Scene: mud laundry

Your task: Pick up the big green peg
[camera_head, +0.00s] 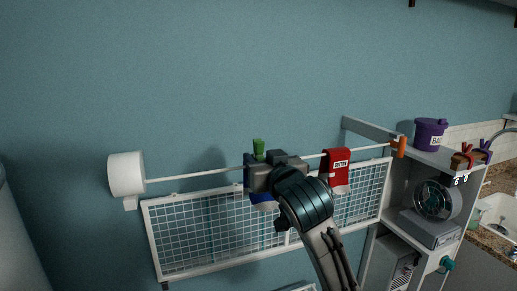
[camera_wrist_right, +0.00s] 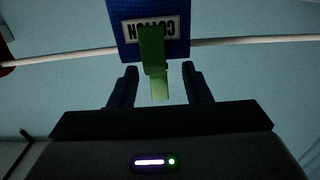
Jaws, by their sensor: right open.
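The big green peg (camera_head: 259,148) shows above my right gripper in the head view, at the rail. In the right wrist view the green peg (camera_wrist_right: 153,55) stands in front of a blue cloth (camera_wrist_right: 176,46) labelled COTTON, which hangs on the rail. My right gripper (camera_wrist_right: 160,88) is open, with one finger on each side of the peg's lower end. Whether the fingers touch the peg cannot be told, but gaps show on both sides. In the head view the right gripper (camera_head: 258,180) hides most of the blue cloth. My left gripper is not in view.
A white rail (camera_head: 200,174) runs from a white roll-shaped end (camera_head: 126,174) along the wall, with a red cloth (camera_head: 337,168) on it. A white wire rack (camera_head: 200,245) is below. A shelf at the right holds a purple bucket (camera_head: 430,133) and a fan (camera_head: 436,199).

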